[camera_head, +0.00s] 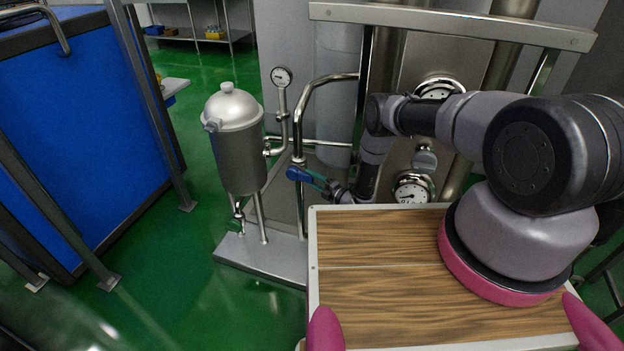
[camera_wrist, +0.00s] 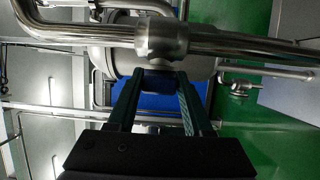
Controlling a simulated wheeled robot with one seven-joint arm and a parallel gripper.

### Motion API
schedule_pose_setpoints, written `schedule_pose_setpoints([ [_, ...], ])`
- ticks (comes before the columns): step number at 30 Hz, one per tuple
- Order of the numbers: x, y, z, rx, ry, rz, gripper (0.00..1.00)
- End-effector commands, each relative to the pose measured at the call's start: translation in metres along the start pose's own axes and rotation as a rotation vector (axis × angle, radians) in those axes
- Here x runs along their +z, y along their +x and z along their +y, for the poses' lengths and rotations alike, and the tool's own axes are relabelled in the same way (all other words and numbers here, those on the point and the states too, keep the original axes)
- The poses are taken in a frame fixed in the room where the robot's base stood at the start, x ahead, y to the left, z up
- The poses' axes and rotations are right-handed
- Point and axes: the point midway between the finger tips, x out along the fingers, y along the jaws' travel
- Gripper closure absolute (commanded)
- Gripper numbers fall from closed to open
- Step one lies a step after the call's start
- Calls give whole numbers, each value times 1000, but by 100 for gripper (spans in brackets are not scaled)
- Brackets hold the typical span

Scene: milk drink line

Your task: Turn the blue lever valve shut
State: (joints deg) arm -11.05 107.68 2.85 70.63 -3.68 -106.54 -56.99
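The blue lever (camera_head: 299,174) is on the valve of the steel pipe, left of my gripper in the head view. My gripper (camera_head: 318,182) reaches in from the right, with its fingertips at the lever's right end. In the wrist view my gripper's two dark green fingers (camera_wrist: 160,78) stand apart. A dark blue piece of the lever (camera_wrist: 158,82) shows between their tips, in front of the round steel valve body (camera_wrist: 162,41). It seems to fill the space between the tips. I cannot tell whether both fingers press on it.
A steel tank (camera_head: 238,150) with a domed lid stands left of the lever. A pressure gauge (camera_head: 282,77) and a bent steel pipe (camera_head: 300,115) rise close by. A wood-topped surface (camera_head: 380,280) lies in front. Green floor (camera_head: 200,260) is open at left.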

Motion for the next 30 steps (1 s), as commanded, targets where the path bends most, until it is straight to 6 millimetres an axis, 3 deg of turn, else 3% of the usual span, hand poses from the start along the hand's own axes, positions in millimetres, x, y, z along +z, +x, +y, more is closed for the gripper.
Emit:
schedule_pose_setpoints([
  [1,-3,0,-1,-1,3,3,29],
  [2,-3,0,-1,-2,3,3,22],
  [14,0,-7,-1,-3,2,-3,22],
  [30,-1,-99,-1,-3,2,-2,22],
])
